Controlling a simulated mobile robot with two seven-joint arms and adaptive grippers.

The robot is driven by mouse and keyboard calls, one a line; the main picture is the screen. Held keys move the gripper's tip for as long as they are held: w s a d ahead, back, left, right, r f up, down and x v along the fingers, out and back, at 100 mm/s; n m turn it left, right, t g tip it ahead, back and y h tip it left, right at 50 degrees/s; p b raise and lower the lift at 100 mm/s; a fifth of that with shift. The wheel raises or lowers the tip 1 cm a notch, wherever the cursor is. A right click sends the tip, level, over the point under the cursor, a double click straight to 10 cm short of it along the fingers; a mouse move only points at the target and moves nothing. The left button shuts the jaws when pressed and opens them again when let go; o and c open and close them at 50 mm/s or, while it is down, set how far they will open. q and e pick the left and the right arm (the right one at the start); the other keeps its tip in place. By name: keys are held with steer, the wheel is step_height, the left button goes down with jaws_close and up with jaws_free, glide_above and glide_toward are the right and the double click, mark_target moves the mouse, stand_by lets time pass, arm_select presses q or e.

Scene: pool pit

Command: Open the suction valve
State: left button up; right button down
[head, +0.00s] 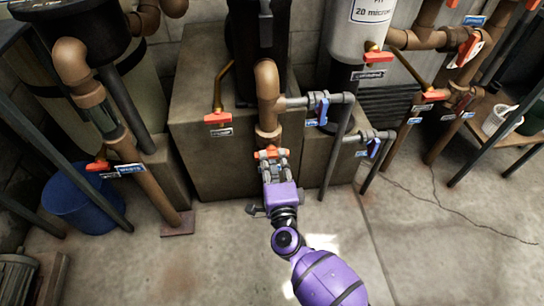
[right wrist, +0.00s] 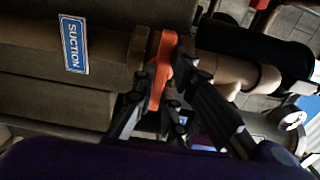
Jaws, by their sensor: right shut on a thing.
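The suction valve's orange-red handle (head: 270,153) is on the vertical brown pipe (head: 267,95) in front of a brown block. In the right wrist view the handle (right wrist: 161,70) lies between the fingers, across from a blue label reading SUCTION (right wrist: 73,44). My right gripper (head: 273,160) is shut on this handle; its dark fingers also show in the right wrist view (right wrist: 160,103). The fingers hide part of the handle in both views. My left gripper is in neither view.
Other red-handled valves stand nearby, one at left of the pipe (head: 217,118) and one on the far-left pipe (head: 97,166). Blue-handled valves (head: 322,107) sit close to the right of the pipe. A blue bucket (head: 84,196) stands at left. The concrete floor in front is clear.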

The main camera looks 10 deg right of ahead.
steer(key=n+p, duration=0.1)
steer(key=n, duration=0.1)
steer(key=n+p, duration=0.2)
steer(key=n, duration=0.1)
steer(key=n+p, duration=0.1)
steer(key=n, duration=0.1)
steer(key=shift+r+p, duration=0.25)
steer(key=shift+p, duration=0.15)
steer(key=n+p, duration=0.3)
steer(key=n, duration=0.8)
steer(key=shift+f+n+p, duration=0.25)
steer(key=shift+n+p, duration=0.05)
steer(key=shift+p, duration=0.05)
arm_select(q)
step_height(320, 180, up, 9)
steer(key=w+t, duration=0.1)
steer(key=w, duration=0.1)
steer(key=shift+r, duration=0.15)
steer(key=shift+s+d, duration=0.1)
arm_select(e)
steer(key=c, duration=1.7)
jaws_free()
